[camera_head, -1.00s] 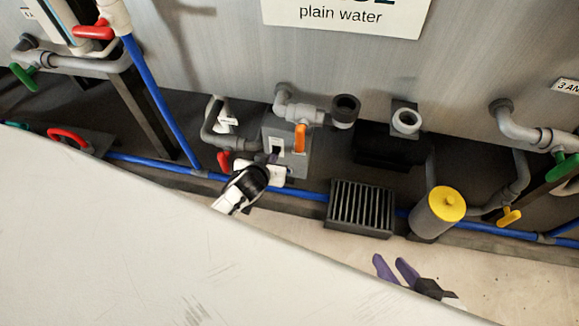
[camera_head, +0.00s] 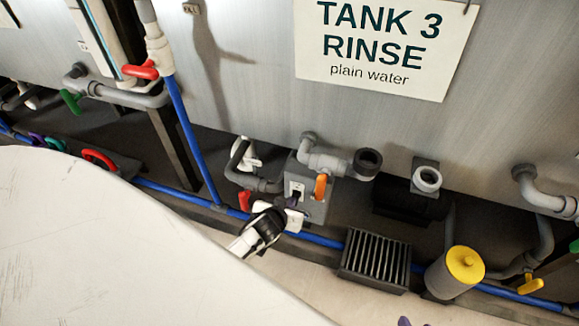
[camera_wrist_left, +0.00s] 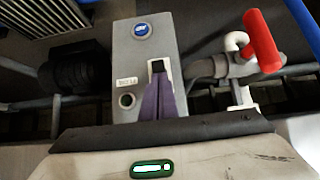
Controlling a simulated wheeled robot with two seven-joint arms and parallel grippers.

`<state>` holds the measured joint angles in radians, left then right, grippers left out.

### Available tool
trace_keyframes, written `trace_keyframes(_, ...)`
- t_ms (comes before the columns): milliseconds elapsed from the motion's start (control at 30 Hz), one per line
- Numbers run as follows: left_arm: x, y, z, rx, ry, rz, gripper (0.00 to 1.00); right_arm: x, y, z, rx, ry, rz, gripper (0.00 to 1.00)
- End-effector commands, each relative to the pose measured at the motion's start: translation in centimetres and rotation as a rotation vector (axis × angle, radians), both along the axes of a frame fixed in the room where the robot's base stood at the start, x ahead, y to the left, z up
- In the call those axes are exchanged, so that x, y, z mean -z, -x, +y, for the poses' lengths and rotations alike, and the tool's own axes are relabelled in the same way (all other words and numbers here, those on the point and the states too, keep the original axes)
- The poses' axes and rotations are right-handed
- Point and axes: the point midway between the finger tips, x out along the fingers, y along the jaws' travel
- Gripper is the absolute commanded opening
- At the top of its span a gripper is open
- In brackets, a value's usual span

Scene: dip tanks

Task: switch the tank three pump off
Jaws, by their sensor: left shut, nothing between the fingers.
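The Tank 3 pump box (camera_head: 316,205) is a grey box low in front of the tank, under the Tank 3 Rinse sign (camera_head: 380,40). Its switch has a pale plate and a dark part, seen in the left wrist view (camera_wrist_left: 158,66). My left gripper (camera_head: 292,203) is shut and empty at the switch face. Its purple fingers (camera_wrist_left: 157,100) overlap the lower switch in the left wrist view, hiding part of it; I cannot tell whether they touch. The switch position is unclear. My right gripper (camera_head: 404,321) shows only purple tips at the bottom edge.
An orange-handled valve (camera_head: 321,186) is close beside the box, and a red handle (camera_wrist_left: 262,40) shows in the left wrist view. A blue pipe (camera_head: 320,239) runs along the floor. A black grate (camera_head: 375,260) and yellow-topped canister (camera_head: 459,270) stand to the right.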

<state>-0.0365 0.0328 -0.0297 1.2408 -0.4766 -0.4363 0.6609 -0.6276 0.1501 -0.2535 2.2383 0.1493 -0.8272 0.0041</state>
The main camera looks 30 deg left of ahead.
Motion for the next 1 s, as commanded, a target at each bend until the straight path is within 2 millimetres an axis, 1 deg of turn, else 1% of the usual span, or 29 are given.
trace_keyframes(267, 0.1, 0.0, 0.0, 0.000, 0.000, 0.000, 0.00, 0.2, 0.2, -0.1, 0.008, -0.001, -0.004, 0.31)
trace_keyframes(433, 0.0, 0.0, 0.0, 0.000, 0.000, 0.000, 0.00, 0.8, 0.7, -1.0, 0.051, -0.005, -0.041, 0.31)
trace_keyframes(467, -1.0, 0.8, -0.3, 0.000, 0.002, 0.002, 0.00, -0.1, 0.7, -1.2, 0.059, -0.007, -0.049, 0.31)
trace_keyframes(500, -1.8, 1.5, -0.5, 0.000, 0.003, 0.001, 0.00, -0.5, 0.9, -1.5, 0.070, -0.007, -0.060, 0.31)
trace_keyframes(667, -4.2, 4.1, -1.1, -0.001, 0.003, 0.001, 0.00, -1.8, 1.6, -2.4, 0.109, -0.009, -0.106, 0.31)
trace_keyframes(700, -4.7, 4.7, -1.3, -0.001, 0.003, 0.001, 0.00, -1.9, 1.4, -2.4, 0.104, -0.005, -0.106, 0.31)
trace_keyframes(800, -5.7, 5.9, -1.6, -0.002, 0.001, 0.002, 0.00, -2.1, 1.4, -2.5, 0.097, 0.006, -0.101, 0.31)
trace_keyframes(900, -6.4, 6.8, -1.8, -0.001, 0.001, 0.002, 0.00, -2.1, 1.4, -2.6, 0.094, 0.013, -0.096, 0.31)
trace_keyframes(1000, -6.8, 7.3, -2.0, -0.001, 0.002, 0.001, 0.00, -2.1, 1.4, -2.6, 0.091, 0.017, -0.094, 0.31)
